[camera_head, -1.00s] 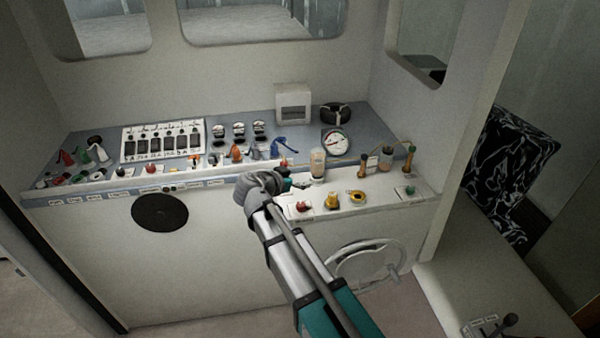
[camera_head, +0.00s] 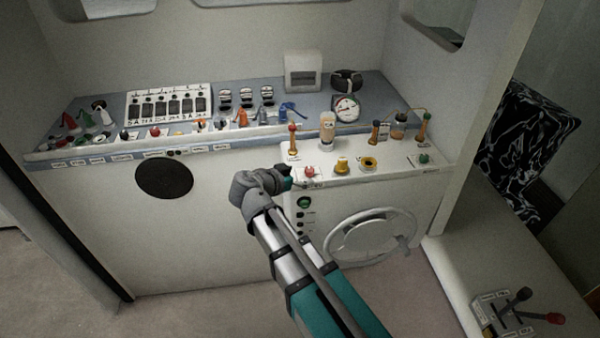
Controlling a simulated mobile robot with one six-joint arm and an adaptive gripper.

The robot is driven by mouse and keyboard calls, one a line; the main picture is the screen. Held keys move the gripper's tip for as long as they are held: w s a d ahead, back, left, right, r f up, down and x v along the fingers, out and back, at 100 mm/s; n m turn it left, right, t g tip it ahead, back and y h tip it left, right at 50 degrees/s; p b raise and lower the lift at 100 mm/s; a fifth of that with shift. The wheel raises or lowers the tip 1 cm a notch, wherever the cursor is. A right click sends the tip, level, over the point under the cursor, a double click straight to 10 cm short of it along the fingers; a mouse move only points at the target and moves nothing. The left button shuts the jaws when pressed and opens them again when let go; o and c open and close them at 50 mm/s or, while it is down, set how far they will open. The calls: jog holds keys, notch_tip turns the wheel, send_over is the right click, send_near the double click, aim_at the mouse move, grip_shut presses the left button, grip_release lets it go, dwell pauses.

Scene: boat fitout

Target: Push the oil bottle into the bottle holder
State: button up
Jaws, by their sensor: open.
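A clear bottle with a pale amber tint (camera_head: 327,128) stands upright at the back of the white raised panel; it looks like the oil bottle, though its label is too small to read. A small jar with brownish contents (camera_head: 398,131) stands to its right between two wooden-handled posts. I cannot tell which part is the bottle holder. My gripper (camera_head: 294,184) is at the panel's front left edge, near a red button (camera_head: 310,172). It is open and apart from the bottle; its fingers are small and partly hidden by my wrist.
A round gauge (camera_head: 346,107) is behind. A handwheel (camera_head: 372,236) is below. Switches crowd the console's left.

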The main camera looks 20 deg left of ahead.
notch_tip(320, 180, down, 7)
jog(key=b, duration=0.6)
jog(key=shift+s, duration=0.3)
jog(key=shift+f, duration=0.1)
jog(key=shift+d, duration=0.1)
dwell(0.7)
jog(key=w+d+f+n+g, duration=0.15)
jog(key=d+f+g, duration=0.25)
jog(key=d, duration=0.7)
jog(key=w+d+f+g, duration=0.2)
jog(key=d+f+g, duration=0.1)
jog(key=d, duration=0.8)
jog(key=s+d+f+n+g+y, duration=0.1)
jog(key=s+d+f+g+y, duration=0.1)
jog(key=d, duration=0.8)
jog(key=s+d+f+n+g+y, duration=0.2)
jog(key=s+d+g+y, duration=0.1)
jog(key=d, duration=0.7)
jog(key=shift+s+f, duration=0.2)
jog(key=shift+s, duration=0.45)
